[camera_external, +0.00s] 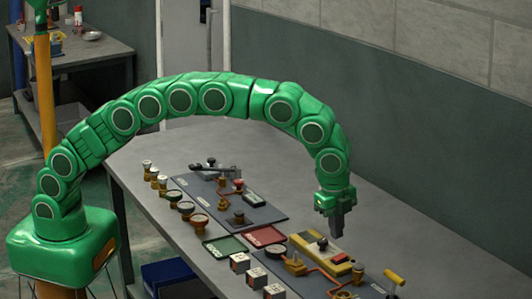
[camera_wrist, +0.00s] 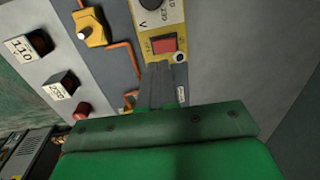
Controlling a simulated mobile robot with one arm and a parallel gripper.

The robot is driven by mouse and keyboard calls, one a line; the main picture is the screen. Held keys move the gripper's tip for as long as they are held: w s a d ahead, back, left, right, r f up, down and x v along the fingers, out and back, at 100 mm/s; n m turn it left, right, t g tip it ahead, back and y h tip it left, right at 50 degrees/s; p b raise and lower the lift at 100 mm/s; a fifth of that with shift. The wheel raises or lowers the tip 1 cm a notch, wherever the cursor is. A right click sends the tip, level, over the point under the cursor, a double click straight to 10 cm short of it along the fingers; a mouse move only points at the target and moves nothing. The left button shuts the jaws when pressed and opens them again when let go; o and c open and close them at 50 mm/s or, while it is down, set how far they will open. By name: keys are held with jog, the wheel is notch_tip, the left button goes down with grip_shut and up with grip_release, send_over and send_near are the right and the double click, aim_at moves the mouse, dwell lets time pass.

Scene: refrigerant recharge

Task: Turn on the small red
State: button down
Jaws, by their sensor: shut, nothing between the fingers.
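A small red switch (camera_wrist: 165,45) is set in a yellow device (camera_wrist: 181,57) in the wrist view, just beyond my fingertips. It looks like a rocker; its on or off position is too small to tell. The yellow device also shows on the table in the external view (camera_external: 305,240).
A yellow valve (camera_wrist: 92,28) with orange piping lies left of the device. Labelled boxes with dark knobs, one marked 110 (camera_wrist: 28,46), stand farther left. A red tray (camera_external: 263,236) and a green tray (camera_external: 226,246) lie on the table (camera_external: 400,222).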

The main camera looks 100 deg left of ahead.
notch_tip(320, 180, up, 8)
send_over(344, 256)
jog(key=s+d, duration=0.2)
jog(key=s, duration=0.1)
jog(key=shift+w+f, duration=0.1)
jog(key=shift+w, duration=0.05)
jog(key=shift+d, duration=0.1)
jog(key=shift+d+t+y, duration=0.1)
jog(key=shift+t+y, duration=0.3)
jog(key=shift+y, duration=0.1)
jog(key=x, duration=1.3)
jog(key=shift+w+f, duration=0.1)
jog(key=shift+f, duration=0.35)
jog(key=shift+w, duration=0.1)
